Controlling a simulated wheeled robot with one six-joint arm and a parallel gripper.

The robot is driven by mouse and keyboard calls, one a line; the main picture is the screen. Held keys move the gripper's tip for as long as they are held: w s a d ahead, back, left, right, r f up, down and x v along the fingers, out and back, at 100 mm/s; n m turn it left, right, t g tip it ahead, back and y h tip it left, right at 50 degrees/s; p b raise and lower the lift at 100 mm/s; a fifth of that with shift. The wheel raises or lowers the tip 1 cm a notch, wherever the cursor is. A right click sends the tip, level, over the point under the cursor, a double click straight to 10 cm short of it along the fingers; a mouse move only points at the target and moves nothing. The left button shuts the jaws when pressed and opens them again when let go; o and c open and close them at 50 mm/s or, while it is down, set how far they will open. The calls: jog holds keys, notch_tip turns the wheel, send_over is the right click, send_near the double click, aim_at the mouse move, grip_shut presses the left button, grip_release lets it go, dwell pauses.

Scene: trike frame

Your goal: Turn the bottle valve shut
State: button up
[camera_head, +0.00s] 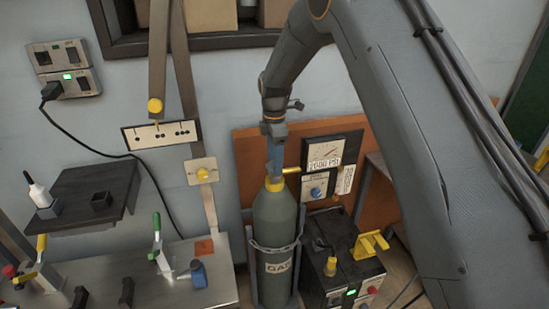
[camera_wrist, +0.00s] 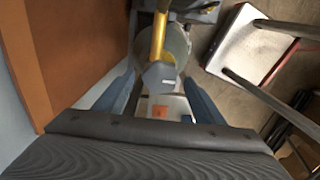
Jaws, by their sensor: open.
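The green-grey gas bottle (camera_head: 272,218) stands upright with a chain around it. It has a yellow collar (camera_head: 275,185) at its neck, and a yellow pipe (camera_head: 292,170) runs right from the valve. My gripper (camera_head: 274,174) is at the bottle's top and hides most of the valve in the head view. In the wrist view my gripper (camera_wrist: 159,80) is open, its two blue fingers on either side of a dark blue-grey valve part (camera_wrist: 159,76). The yellow pipe also shows in the wrist view (camera_wrist: 159,35).
A gauge panel (camera_head: 331,151) with a blue knob (camera_head: 316,192) is right of the bottle, on an orange board (camera_head: 245,147). A black box (camera_head: 333,255) with a yellow bracket stands right of it. A metal bench (camera_head: 140,287) with clamps is at left.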

jog(key=shift+f, duration=0.15)
jog(key=shift+c, duration=0.4)
jog(key=c, duration=1)
jog(key=shift+o, duration=0.2)
